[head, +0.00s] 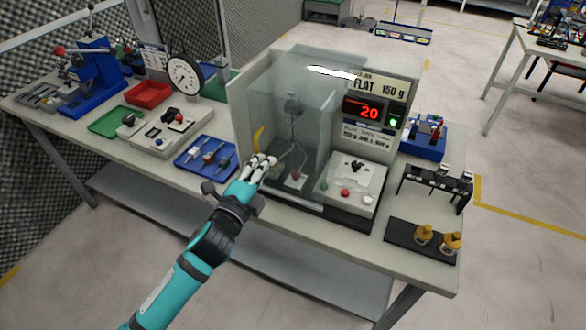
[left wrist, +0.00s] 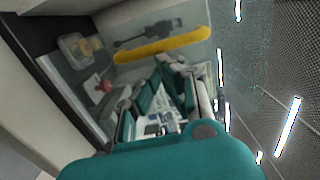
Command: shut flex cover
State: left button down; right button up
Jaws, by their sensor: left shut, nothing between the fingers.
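The flex cover (head: 285,105) is a clear, upright panel at the left and front of the flex station, with a curved yellow handle (head: 257,138) near its left side. A sample and a fork-like metal fixture show through it. My left gripper (head: 270,161) is shut and empty, low in front of the cover and just below the handle. In the left wrist view the yellow handle (left wrist: 162,45) lies across, beyond the fingers (left wrist: 165,88); I cannot tell whether they touch the cover. My right gripper is not in view.
The station's display (head: 368,109) reads 20 with a green light beside it. A white control block (head: 352,190) stands right of the cover. A blue tray (head: 206,157), a dial gauge (head: 185,77) and a black rack (head: 435,187) share the bench.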

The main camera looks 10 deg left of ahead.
pick_arm(q)
jog(key=a, duration=0.2)
jog(key=w+a, duration=0.1)
jog(key=a, duration=0.2)
jog(key=shift+w+a, duration=0.3)
jog(key=shift+w, duration=0.1)
